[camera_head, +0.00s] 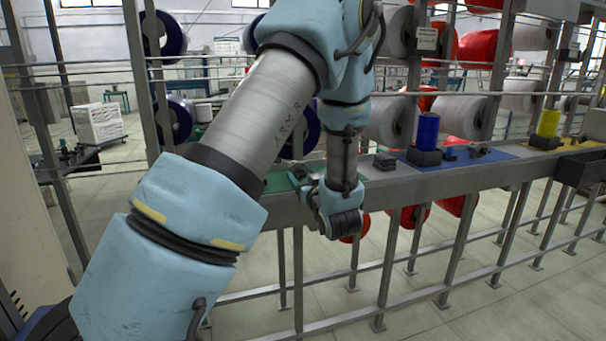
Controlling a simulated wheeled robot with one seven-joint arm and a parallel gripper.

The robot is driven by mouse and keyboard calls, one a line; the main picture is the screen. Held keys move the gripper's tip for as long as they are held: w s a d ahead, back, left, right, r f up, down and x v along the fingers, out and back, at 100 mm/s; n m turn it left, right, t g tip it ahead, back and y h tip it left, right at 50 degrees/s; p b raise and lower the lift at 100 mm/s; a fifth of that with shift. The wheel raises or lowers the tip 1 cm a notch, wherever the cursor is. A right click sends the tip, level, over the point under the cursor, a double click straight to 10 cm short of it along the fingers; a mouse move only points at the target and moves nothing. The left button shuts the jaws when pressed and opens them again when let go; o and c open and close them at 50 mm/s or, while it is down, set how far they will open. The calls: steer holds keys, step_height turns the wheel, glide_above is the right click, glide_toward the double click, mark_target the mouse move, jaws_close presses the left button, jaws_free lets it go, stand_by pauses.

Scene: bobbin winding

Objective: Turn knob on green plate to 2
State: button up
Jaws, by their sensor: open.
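The green plate (279,182) lies on the grey rail in the middle of the view, largely covered by my arm. I cannot make out its knob or any number marks. A small dark block (385,161) sits on the rail right of my wrist, near the left edge of the blue plate; I cannot tell which plate it belongs to. My gripper (304,187) is open at the green plate's front right part, partly hidden by my wrist. I cannot tell whether it touches anything.
Right along the rail, the blue plate (505,154) carries a blue bobbin (428,131) and dark fittings; further right stands a yellow bobbin (548,123). Metal posts, wires and large spools (381,120) stand close behind. The floor in front is clear.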

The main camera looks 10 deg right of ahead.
steer(key=shift+w, duration=0.15)
steer(key=shift+c, duration=0.3)
jaws_close()
